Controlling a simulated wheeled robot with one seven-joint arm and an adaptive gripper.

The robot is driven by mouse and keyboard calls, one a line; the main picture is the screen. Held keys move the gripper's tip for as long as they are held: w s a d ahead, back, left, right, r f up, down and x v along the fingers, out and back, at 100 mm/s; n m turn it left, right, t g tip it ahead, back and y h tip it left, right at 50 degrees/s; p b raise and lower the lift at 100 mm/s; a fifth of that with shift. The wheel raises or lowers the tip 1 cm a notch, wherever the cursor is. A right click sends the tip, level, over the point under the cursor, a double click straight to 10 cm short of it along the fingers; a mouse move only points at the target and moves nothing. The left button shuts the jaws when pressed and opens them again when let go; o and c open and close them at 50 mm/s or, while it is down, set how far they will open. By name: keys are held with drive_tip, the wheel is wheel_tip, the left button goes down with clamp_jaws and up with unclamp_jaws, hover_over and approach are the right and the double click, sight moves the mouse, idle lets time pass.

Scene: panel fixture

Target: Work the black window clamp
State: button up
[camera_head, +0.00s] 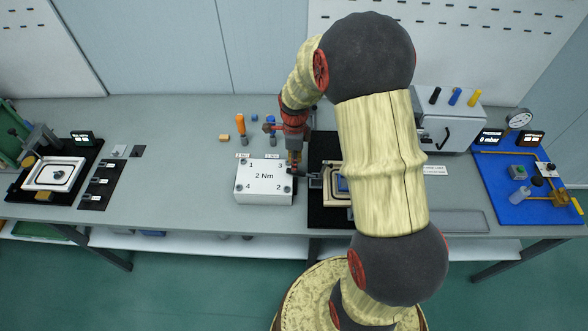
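My arm reaches over the bench, and my gripper (294,167) points down between the white "2 Nm" box and the black fixture plate. A dark clamp part (314,179) shows at the left side of the framed window (337,198) on the black fixture plate (328,217). My gripper is just left of and behind this clamp part. I cannot tell whether they touch. The gripper's fingers are too small to show whether they are open or shut. My arm hides the right part of the fixture.
The white "2 Nm" box (264,186) stands close left of my gripper. An orange-handled tool (241,125) is behind it. A left fixture (54,172) carries another dark clamp (38,140). A grey cabinet (450,115) and blue mat (520,210) are at right.

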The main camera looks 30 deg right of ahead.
sight(299, 173)
drive_tip(key=shift+f+b, duration=0.3)
drive_tip(key=shift+f, duration=2)
clamp_jaws()
